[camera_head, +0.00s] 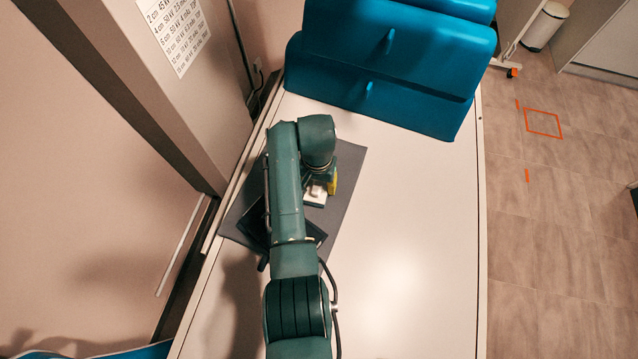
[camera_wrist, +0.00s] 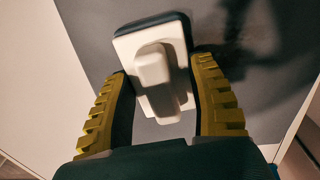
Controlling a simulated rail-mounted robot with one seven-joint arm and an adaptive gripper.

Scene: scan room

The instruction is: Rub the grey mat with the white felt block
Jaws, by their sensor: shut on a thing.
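The white felt block (camera_wrist: 155,65), a pale block with a raised grip and a dark edge along its far side, is between my gripper's yellow ridged fingers in the wrist view. My gripper (camera_wrist: 163,85) is shut on it. In the head view, part of the white block (camera_head: 315,195) shows beside a yellow finger of my gripper (camera_head: 324,187), below my arm. The grey mat (camera_head: 346,183) lies flat on the white table, partly covered by my arm. The grey mat (camera_wrist: 225,35) also fills the background behind the block in the wrist view. I cannot tell whether the block touches the mat.
A dark flat object (camera_head: 250,222) lies on the mat's left part, partly under my arm. Blue padded cushions (camera_head: 390,70) stand at the table's far end. A grey column or wall (camera_head: 160,80) rises close to the left edge. The white table (camera_head: 410,230) is clear on the right.

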